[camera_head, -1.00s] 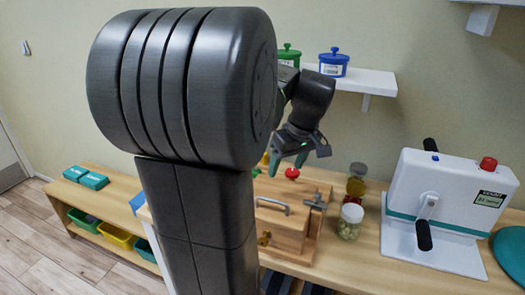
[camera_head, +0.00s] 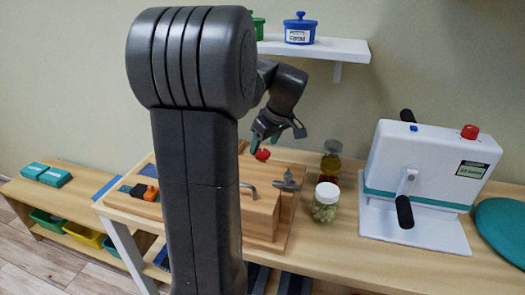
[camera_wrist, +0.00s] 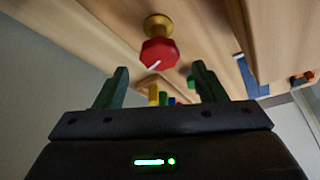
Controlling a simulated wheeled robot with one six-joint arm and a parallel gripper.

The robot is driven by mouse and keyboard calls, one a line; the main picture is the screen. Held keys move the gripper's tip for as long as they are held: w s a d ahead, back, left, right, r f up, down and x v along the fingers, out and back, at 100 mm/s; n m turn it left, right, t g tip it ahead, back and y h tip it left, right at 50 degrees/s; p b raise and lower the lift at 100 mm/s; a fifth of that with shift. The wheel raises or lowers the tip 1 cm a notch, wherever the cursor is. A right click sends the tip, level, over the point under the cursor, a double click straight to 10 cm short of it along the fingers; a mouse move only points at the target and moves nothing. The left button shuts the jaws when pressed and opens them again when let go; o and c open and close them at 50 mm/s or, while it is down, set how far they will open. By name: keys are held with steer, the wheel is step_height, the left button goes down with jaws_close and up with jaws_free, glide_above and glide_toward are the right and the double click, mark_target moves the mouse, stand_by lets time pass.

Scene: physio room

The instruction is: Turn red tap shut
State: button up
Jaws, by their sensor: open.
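The red tap (camera_wrist: 160,54) shows in the wrist view as a red faceted knob with a white mark, on a brass base fixed to a wooden board. In the head view the red tap (camera_head: 262,155) is partly hidden by my gripper (camera_head: 266,138), which is just above it. In the wrist view my gripper (camera_wrist: 160,86) is open, with its two green fingers apart. The red tap appears between and beyond the fingertips, and I see no finger touching it. My arm hides part of the wooden board in the head view.
The wooden box (camera_head: 258,212) with a metal handle and latch stands on the bench. A jar with a white lid (camera_head: 325,203) and a darker jar (camera_head: 331,160) stand to its right. A white machine (camera_head: 425,175) is farther right. A wall shelf (camera_head: 315,46) holds lidded pots.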

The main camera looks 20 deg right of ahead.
mark_target(261, 151)
steer(key=shift+x, duration=1.5)
steer(key=shift+c, duration=0.2)
steer(key=c, duration=0.9)
steer(key=shift+c, duration=0.2)
